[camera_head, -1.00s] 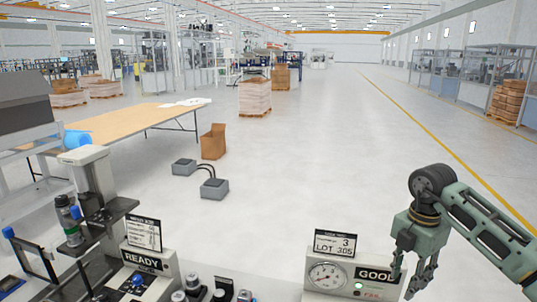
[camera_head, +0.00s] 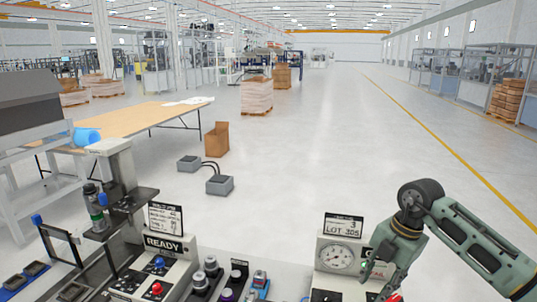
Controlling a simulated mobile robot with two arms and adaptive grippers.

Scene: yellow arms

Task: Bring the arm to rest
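My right arm (camera_head: 480,240), grey-green with dark joints, comes in from the right edge. Its gripper (camera_head: 388,283) points down in front of the right side of the gauge box (camera_head: 330,278) and hides part of its panel. The gripper looks empty, but its fingers overlap in this view and their tips are hard to make out, so I cannot tell how far apart they are. I cannot tell whether it touches the box. My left gripper is not in view.
A station marked READY (camera_head: 164,245), with buttons, stands at the lower left beside a grey column fixture (camera_head: 122,165). Several small parts (camera_head: 211,266) stand between it and the gauge box. A wooden-topped table (camera_head: 140,117) and a carton (camera_head: 217,139) are beyond.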

